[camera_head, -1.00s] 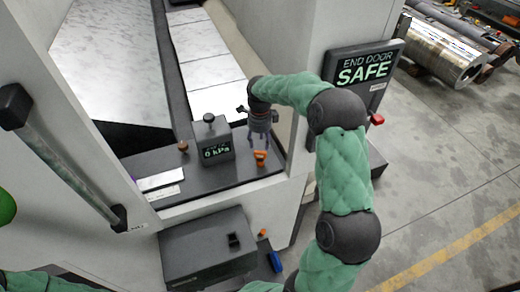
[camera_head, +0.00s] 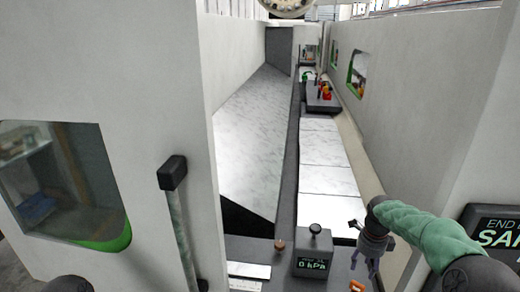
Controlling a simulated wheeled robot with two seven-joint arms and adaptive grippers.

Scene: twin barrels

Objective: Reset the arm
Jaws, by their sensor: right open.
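My right arm, in a green quilted sleeve, comes in from the lower right. My right gripper (camera_head: 364,265) points down with its fingers apart and empty. It hangs to the right of the dark gauge box (camera_head: 312,265), which reads "0 kPa" and has a black knob on top. An orange piece (camera_head: 357,286) shows just below the gripper at the bottom edge. My left gripper is out of the picture.
A white wall with a window (camera_head: 65,180) and a dark upright handle (camera_head: 178,225) stands at left. A sign (camera_head: 495,233) reading "END" and "SA" is cut off at right. Pale marble panels (camera_head: 325,165) run back between walls. A brown knob (camera_head: 279,244) stands beside the gauge box.

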